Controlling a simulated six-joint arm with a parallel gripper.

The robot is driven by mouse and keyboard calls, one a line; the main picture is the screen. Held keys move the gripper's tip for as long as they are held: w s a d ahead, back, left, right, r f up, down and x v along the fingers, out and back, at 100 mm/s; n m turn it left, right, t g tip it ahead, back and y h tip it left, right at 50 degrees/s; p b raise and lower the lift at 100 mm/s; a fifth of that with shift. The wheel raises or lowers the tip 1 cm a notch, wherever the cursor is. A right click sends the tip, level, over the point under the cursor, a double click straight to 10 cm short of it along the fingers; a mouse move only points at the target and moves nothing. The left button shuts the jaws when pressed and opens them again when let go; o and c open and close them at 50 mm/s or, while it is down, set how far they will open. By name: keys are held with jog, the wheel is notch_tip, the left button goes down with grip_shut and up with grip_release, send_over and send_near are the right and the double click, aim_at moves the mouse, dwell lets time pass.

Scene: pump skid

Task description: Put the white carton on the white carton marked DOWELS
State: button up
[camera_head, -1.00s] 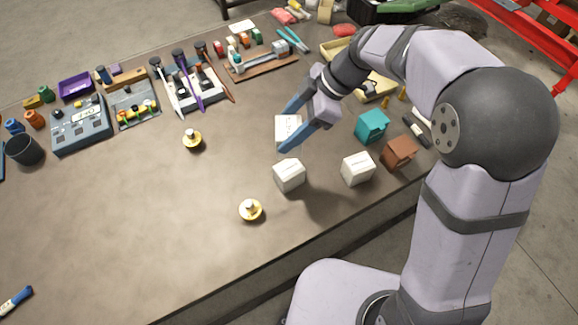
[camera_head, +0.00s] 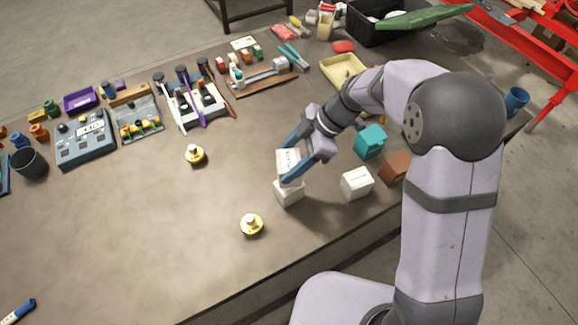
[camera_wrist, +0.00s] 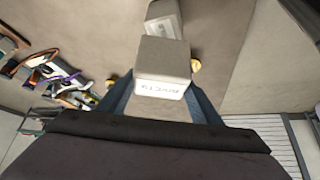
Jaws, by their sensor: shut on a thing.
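My gripper (camera_head: 287,166) has its blue fingers shut on a white carton (camera_head: 288,158), one finger on each side. I cannot tell whether the two touch. A third white carton (camera_head: 357,183) stands to the right. The marking DOWELS cannot be read on any of them.
A teal box (camera_head: 370,141) and a brown box (camera_head: 395,168) stand right of the cartons, near my arm. Two brass fittings (camera_head: 195,155) (camera_head: 251,224) stand to the left. Tools and trays line the back. The bench's front left is mostly clear.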

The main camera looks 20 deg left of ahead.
jog(key=shift+f+p, duration=0.65)
jog(key=shift+f, duration=1.15)
jog(key=shift+f+b, duration=0.2)
jog(key=shift+b, duration=0.1)
jog(key=o, duration=1.2)
jog(key=shift+o, duration=0.2)
jog(key=shift+r, duration=0.15)
jog(key=shift+r+p, duration=0.1)
jog(key=shift+p, duration=0.25)
jog(key=shift+w+d+r+b, duration=0.1)
jog(key=shift+d+r+b, duration=0.1)
jog(key=shift+r+b, duration=0.1)
jog(key=b+v, duration=0.2)
jog(key=v, duration=0.9)
jog(key=shift+b, duration=0.4)
jog(key=shift+d, duration=0.1)
